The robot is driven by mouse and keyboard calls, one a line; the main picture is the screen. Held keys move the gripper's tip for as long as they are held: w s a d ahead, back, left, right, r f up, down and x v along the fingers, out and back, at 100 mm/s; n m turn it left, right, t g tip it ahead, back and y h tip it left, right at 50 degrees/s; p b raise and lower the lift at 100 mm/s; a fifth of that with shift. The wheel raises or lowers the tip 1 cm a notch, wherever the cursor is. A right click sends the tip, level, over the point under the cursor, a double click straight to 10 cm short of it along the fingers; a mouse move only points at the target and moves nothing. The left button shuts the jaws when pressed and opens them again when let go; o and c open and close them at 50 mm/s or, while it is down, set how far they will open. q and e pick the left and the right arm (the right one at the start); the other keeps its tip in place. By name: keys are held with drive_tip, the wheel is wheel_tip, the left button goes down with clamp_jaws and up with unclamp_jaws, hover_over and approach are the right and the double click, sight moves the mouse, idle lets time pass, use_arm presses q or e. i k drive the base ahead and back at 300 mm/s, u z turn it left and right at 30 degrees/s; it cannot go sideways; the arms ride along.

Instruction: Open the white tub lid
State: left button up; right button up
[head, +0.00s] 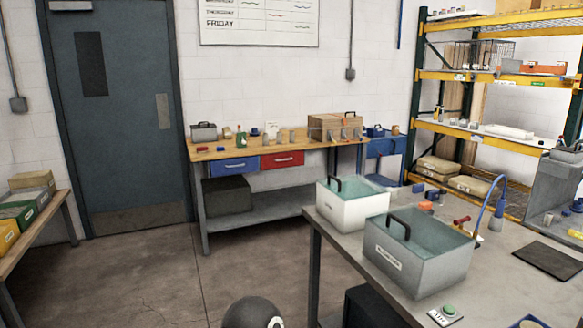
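The white tub (350,213) stands on the grey table at the right of the head view, at the table's far left corner. Its top is a teal, see-through surface (358,190), and a black handle (335,184) stands up at its left side. I cannot tell whether the teal surface is a lid or the tub's inside. The grey tub in front hides part of its lower right side. Neither of my grippers is in view.
A grey tub (405,270) with a similar black handle stands nearer on the same table (500,255). Open floor (150,275) lies left of the table.

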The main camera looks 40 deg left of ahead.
sight(330, 176)
drive_tip(key=u, duration=0.5)
drive_tip(key=i, duration=1)
drive_tip(key=u, duration=0.8)
drive_tip(key=k, duration=0.75)
drive_tip(key=u, duration=0.15)
drive_tip(key=i, duration=0.85)
drive_tip(key=z, duration=0.05)
